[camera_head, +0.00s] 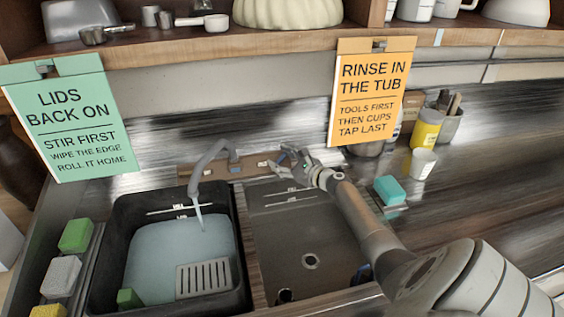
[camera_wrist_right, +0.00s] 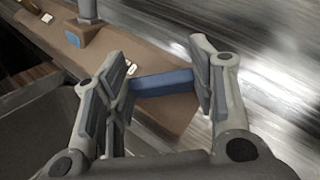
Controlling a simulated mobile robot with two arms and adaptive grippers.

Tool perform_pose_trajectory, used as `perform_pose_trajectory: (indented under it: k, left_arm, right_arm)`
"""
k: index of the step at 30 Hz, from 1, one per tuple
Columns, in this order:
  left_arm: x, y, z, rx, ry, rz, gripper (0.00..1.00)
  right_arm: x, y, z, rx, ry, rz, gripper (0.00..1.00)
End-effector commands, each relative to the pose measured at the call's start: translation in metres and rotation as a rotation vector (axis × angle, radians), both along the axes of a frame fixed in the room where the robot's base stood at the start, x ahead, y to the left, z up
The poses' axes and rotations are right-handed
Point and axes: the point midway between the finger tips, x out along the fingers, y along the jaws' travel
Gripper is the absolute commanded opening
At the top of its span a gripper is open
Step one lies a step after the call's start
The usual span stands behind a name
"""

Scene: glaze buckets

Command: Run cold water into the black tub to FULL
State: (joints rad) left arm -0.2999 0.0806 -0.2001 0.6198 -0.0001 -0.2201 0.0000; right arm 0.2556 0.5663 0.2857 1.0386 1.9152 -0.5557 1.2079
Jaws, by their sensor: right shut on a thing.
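The black tub (camera_head: 112,262) stands in the left basin and holds pale blue water (camera_head: 160,255). A stream falls into it from the grey spout (camera_head: 207,160). White level lines with small lettering (camera_head: 180,208) show on the tub's far inner wall, just above the water surface; the lettering is hard to read. My right gripper (camera_head: 284,161) is at the right part of the tap ledge. In the wrist view it is shut on the blue tap lever (camera_wrist_right: 163,83), which lies between its fingers (camera_wrist_right: 160,85). My left gripper is not in view.
A grey grate (camera_head: 203,279) and a green block (camera_head: 129,298) are in the tub. Sponges (camera_head: 75,236) line the left edge. A blue sponge (camera_head: 389,190) and white cup (camera_head: 423,163) stand right of my arm.

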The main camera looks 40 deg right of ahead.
Motion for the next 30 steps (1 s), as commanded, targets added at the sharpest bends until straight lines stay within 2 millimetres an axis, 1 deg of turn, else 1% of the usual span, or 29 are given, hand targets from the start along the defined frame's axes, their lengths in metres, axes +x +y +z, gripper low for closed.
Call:
perform_pose_trajectory:
  k: [16, 17, 21, 30]
  left_arm:
    - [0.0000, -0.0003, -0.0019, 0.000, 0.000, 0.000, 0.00]
    - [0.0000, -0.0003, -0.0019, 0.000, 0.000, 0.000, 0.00]
    - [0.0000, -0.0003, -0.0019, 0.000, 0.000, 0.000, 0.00]
    - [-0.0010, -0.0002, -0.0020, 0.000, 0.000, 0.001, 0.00]
  right_arm:
    - [-0.0002, 0.0005, -0.0011, -0.015, 0.009, 0.023, 0.28]
    - [-0.0002, 0.0005, -0.0011, -0.015, 0.009, 0.023, 0.54]
    - [-0.0001, 0.0004, -0.0007, -0.015, 0.009, 0.023, 0.72]
    - [0.0000, 0.0002, -0.0001, -0.015, 0.008, 0.022, 0.73]
